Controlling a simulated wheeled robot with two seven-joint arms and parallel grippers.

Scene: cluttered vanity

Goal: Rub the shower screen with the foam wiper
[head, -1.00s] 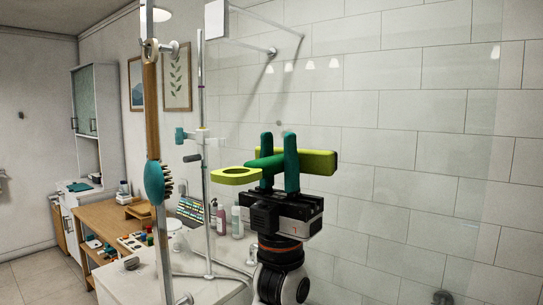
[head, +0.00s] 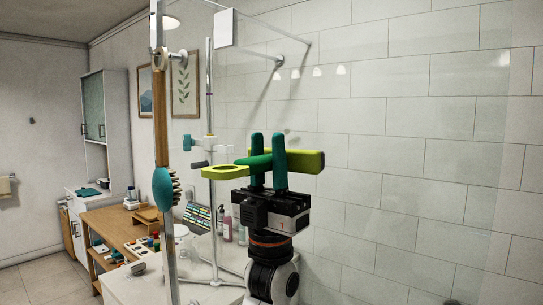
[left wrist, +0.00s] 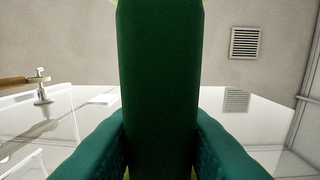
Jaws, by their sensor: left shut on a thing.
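My left gripper (head: 268,145) is shut on the handle and points up, holding the wiper level. In the left wrist view the green handle (left wrist: 158,80) stands between the two teal fingers and hides the middle. The shower screen (head: 400,170) is clear glass, with the pale tiled wall seen through it. I cannot tell whether the pad touches the glass. My right gripper is not in view.
A wooden-handled brush (head: 162,185) hangs by the upright pole at the left. Behind stand a wooden counter (head: 115,222) with small items, bottles (head: 227,228) and a tall cabinet (head: 98,110). A vent (left wrist: 244,43) shows in the left wrist view.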

